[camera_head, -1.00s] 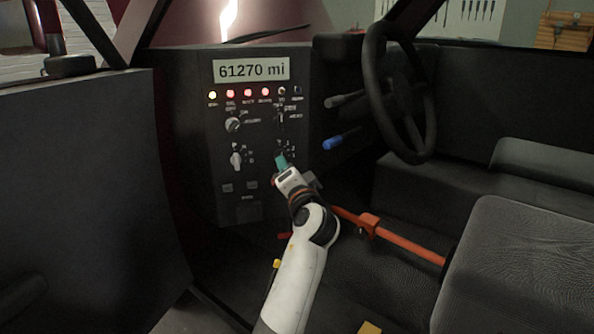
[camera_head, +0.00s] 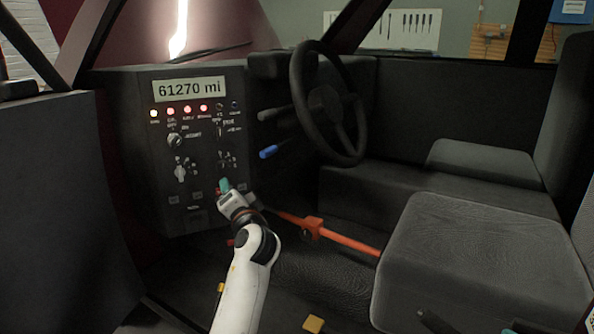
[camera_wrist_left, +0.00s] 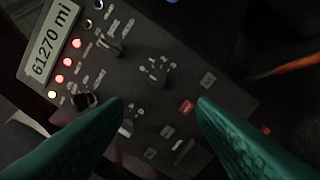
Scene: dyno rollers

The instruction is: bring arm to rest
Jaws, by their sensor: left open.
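My left arm reaches up from the bottom of the head view. Its gripper (camera_head: 224,185) is in front of the lower part of the dark control panel (camera_head: 140,140). In the left wrist view, the two green fingers (camera_wrist_left: 160,102) are spread apart with nothing between them. The panel shows there too (camera_wrist_left: 205,60), with its knobs, switches and a red-lit button (camera_wrist_left: 187,106) beyond the fingertips. The display (camera_head: 189,89) reads 61270 mi. One yellowish and several red lights glow below it.
A steering wheel (camera_head: 328,103) and a blue-tipped lever (camera_head: 269,152) are right of the panel. An orange bar (camera_head: 340,238) runs just right of my arm. A grey seat (camera_head: 470,260) fills the lower right. A yellow pedal-like piece (camera_head: 313,324) lies low in front.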

